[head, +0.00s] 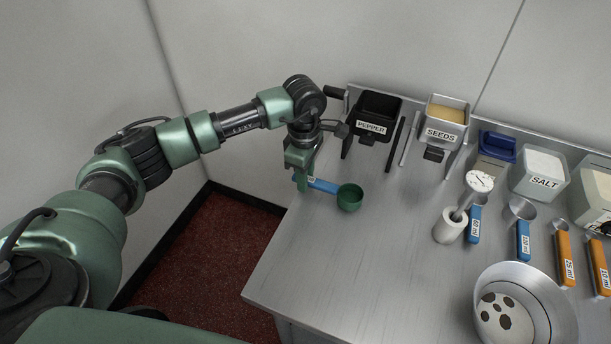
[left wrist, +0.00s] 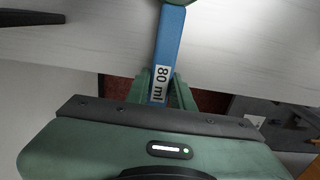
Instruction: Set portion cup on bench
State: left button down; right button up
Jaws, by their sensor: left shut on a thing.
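The portion cup (head: 350,198) is a green scoop with a blue handle. Its handle (left wrist: 169,40) is labelled 80 ml in the left wrist view. My left gripper (head: 302,182) is shut on the handle's end, at the left edge of the steel bench (head: 340,265). The green bowl is over the bench top, opening upward; I cannot tell if it touches the surface. In the left wrist view the gripper's fingers (left wrist: 160,88) sit on both sides of the handle. My right gripper is not in view.
Pepper (head: 376,117) and seeds (head: 442,120) bins stand at the back, with a salt tub (head: 540,172) to their right. A white pot (head: 448,226) holds a dial thermometer (head: 479,181). Several handled scoops lie at right; a metal bowl (head: 549,292) is in front. The front-left bench is clear.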

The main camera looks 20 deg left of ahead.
pick_arm(q)
jog(key=shift+f, duration=0.35)
jog(key=c, duration=1.6)
grip_release()
jog(key=shift+f, duration=0.15)
jog(key=o, duration=0.4)
